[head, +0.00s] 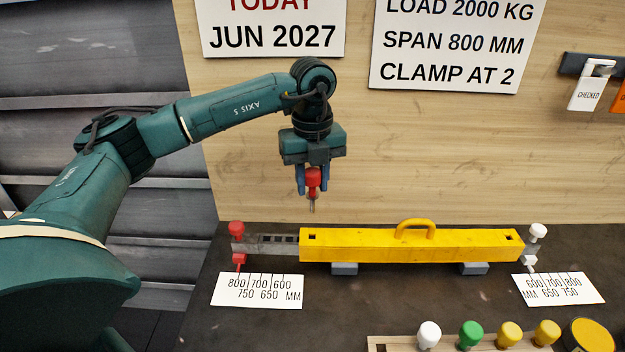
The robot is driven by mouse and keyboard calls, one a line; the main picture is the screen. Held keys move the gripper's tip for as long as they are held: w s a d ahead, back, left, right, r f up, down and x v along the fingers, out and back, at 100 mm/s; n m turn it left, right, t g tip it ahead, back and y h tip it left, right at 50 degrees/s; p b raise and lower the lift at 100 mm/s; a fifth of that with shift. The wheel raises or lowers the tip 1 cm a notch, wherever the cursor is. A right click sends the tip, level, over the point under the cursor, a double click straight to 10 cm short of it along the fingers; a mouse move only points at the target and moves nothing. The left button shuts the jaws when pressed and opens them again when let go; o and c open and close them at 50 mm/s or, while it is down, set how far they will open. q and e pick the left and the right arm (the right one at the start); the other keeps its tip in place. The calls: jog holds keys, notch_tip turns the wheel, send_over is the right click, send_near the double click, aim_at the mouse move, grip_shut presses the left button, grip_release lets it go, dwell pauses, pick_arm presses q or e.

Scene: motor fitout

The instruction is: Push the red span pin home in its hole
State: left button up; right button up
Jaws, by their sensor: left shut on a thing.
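My left gripper (312,190) is shut on the red span pin (313,177), a red-headed pin with a thin metal shank pointing down. The pin hangs upright, and its tip appears above the left end of the yellow beam (410,245), apart from it. A small dark hole (312,237) shows in the beam near that end. A grey slotted bar (275,244) sticks out of the beam's left end and carries a red knobbed end piece (236,230). My right gripper is not in view.
Scale cards (258,291) (560,288) lie before both beam ends. A white-knobbed end piece (537,232) is at the right. A wooden rack (385,343) with white, green and yellow knobs stands at the front right. Signs (455,45) hang on the back panel.

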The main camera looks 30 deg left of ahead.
aim_at(312, 211)
pick_arm(q)
jog(key=shift+f, duration=0.35)
jog(key=shift+f+b, duration=0.6)
jog(key=shift+b, duration=0.05)
notch_tip(312, 211, down, 3)
jog(key=shift+f+b, duration=0.1)
jog(key=shift+b, duration=0.95)
jog(key=shift+f, duration=0.35)
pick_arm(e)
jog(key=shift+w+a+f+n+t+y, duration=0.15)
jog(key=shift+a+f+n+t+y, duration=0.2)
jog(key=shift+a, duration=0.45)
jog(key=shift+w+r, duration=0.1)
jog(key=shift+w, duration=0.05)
pick_arm(q)
jog(key=shift+f, duration=0.25)
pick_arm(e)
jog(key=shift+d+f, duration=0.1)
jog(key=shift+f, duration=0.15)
pick_arm(q)
jog(key=shift+f+b, duration=0.95)
jog(key=shift+f, duration=0.1)
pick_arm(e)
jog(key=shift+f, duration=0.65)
